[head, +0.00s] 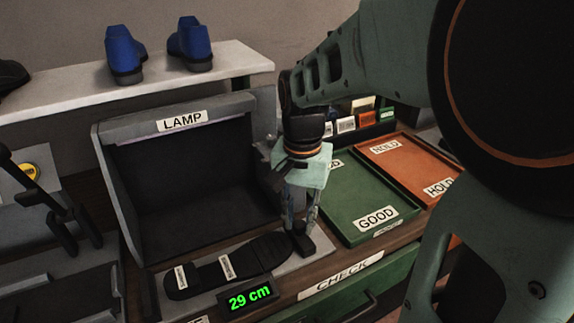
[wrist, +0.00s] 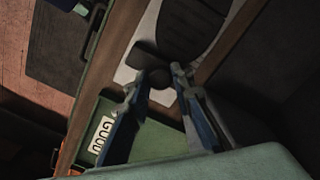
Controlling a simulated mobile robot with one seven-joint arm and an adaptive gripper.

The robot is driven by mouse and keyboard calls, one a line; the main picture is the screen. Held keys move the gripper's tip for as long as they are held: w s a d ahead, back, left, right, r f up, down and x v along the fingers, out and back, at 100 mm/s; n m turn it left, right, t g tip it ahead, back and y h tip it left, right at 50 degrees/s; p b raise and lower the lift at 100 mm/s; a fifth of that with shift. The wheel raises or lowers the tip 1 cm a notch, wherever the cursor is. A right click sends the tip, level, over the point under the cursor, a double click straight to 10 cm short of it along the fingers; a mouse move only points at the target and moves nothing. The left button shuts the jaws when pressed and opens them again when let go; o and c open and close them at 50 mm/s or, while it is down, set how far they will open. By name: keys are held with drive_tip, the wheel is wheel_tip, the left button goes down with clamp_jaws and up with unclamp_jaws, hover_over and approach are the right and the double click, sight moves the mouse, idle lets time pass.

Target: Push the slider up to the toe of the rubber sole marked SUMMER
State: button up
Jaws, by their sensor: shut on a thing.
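A black rubber sole (head: 205,277) lies flat on a pale measuring board (head: 165,308) in front of the lamp box. Two small white labels on it are too small to read. A dark slider (head: 303,246) stands at the sole's right end. My gripper (head: 301,232) points down and is shut on the slider. The slider looks touching or almost touching the sole's end; I cannot tell which. In the wrist view, the fingertips (wrist: 163,76) close on the dark slider, beside the sole (wrist: 192,28). A display (head: 249,297) reads 29 cm.
The LAMP box (head: 182,121) stands behind the sole. A green GOOD tray (head: 345,222) and an orange HOLD tray (head: 405,165) are to the right. Blue shoes (head: 124,55) stand on a shelf. A dark lever device (head: 57,215) is at the left.

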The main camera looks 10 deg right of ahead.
sight(300, 223)
drive_tip(key=o, duration=0.8)
wheel_tip(300, 223, up, 8)
drive_tip(key=shift+f, duration=0.2)
idle(0.5)
